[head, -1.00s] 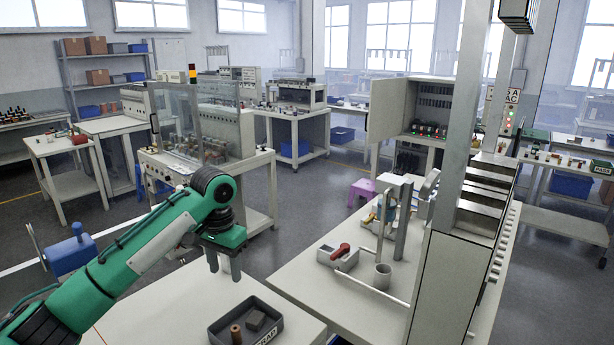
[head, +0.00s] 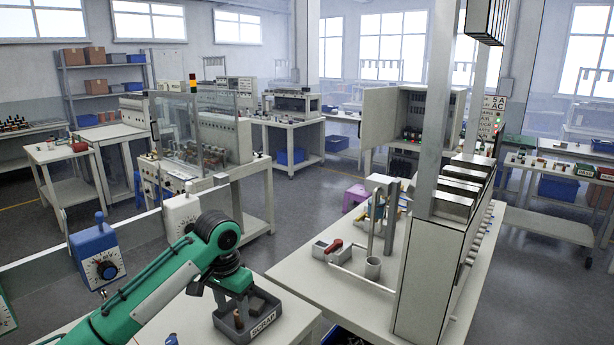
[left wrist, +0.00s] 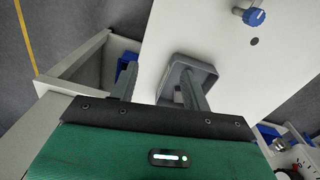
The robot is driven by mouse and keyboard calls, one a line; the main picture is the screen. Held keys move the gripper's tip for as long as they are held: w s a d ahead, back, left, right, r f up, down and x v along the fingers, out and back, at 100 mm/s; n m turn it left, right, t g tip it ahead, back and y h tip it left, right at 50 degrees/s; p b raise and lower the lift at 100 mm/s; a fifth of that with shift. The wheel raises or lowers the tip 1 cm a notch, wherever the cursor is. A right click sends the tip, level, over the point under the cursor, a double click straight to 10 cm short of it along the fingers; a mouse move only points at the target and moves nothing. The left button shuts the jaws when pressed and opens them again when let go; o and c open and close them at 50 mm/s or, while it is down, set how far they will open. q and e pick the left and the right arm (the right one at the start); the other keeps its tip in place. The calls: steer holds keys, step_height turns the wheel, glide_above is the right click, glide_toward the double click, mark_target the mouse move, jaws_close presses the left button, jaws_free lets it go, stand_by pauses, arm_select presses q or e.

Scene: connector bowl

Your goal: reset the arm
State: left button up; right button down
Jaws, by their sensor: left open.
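My left arm reaches in from the left of the head view. Its green left gripper (head: 234,300) points down over the dark grey scrap tray (head: 264,325), on the near white table. The fingers are apart, and nothing shows between them. The arm and fingers hide part of the tray and its contents. In the left wrist view the two fingers of the left gripper (left wrist: 161,85) stand apart, with the grey tray (left wrist: 172,62) beyond them, partly behind the right finger. I cannot tell whether the fingers touch anything. My right gripper is not in view.
A white bench (head: 320,283) with a red-handled fixture and a grey cup (head: 373,268) lies to the right. A tall metal post and cabinet (head: 425,290) block the right side.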

arm_select(q)
steer(key=s+d+f+t+h, duration=0.1)
steer(key=s+d+f, duration=0.2)
steer(key=s+f, duration=0.55)
steer(key=s+d+f+t+h, duration=0.1)
steer(key=s+d+f+h, duration=0.1)
steer(key=s+f, duration=0.65)
steer(key=s+a+f+n+t+y, duration=0.1)
steer(key=s+a+f+n+y, duration=0.1)
steer(key=s+a, duration=0.6)
steer(key=s+a+f+n+y, duration=0.15)
steer(key=s+a, duration=0.25)
steer(key=s, duration=0.8)
step_height(320, 180, down, 31)
steer(key=g, duration=0.1)
steer(key=s+a+f+g, duration=0.1)
steer(key=s+a+f, duration=0.2)
steer(key=s+f, duration=1.6)
steer(key=shift+s+f, duration=0.35)
steer(key=shift+f, duration=0.05)
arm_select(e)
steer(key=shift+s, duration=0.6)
